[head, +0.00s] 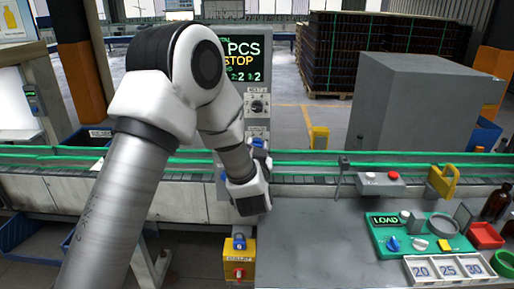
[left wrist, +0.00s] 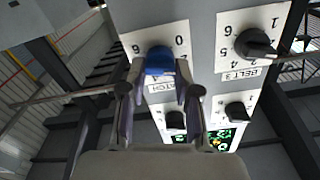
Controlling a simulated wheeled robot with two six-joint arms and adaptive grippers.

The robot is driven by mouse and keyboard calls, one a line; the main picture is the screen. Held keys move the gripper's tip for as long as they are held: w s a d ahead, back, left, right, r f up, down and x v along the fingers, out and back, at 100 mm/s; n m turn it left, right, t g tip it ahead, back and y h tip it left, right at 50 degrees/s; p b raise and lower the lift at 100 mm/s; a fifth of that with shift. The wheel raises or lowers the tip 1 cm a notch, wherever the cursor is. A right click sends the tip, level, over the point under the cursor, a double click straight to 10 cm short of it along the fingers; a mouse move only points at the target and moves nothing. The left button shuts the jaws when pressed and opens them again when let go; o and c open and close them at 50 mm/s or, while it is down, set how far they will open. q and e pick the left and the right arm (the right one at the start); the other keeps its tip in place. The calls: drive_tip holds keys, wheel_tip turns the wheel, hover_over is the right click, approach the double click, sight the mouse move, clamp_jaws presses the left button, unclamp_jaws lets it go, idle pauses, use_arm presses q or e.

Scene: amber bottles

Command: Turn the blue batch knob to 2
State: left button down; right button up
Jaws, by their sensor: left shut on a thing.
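The blue batch knob (left wrist: 160,60) sits on a white dial plate (left wrist: 136,45) on the grey panel. My left gripper (left wrist: 160,74) is shut on the blue knob, one finger on each side. The knob's pointer is hidden, so I cannot tell its setting. In the head view my left gripper (head: 258,150) is at the panel, where a bit of blue shows. My right gripper is not in view.
A black BELT 3 knob (left wrist: 255,43) is beside the blue one, with other black knobs (left wrist: 236,112) close by. The display (head: 243,52) reads PCS STOP. A conveyor (head: 310,185) runs across. A yellow box with a red knob (head: 239,273) stands below my arm.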

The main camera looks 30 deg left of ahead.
use_arm(q)
drive_tip(key=shift+r, duration=0.15)
drive_tip(key=c, duration=1.1)
unclamp_jaws()
drive_tip(key=shift+w, duration=0.1)
drive_tip(key=shift+o, duration=1.4)
drive_tip(key=v, duration=1.1)
drive_tip(key=shift+s+d+f, duration=0.2)
drive_tip(key=shift+s+f, duration=0.05)
drive_tip(key=shift+f, duration=0.05)
drive_tip(key=shift+a, duration=0.1)
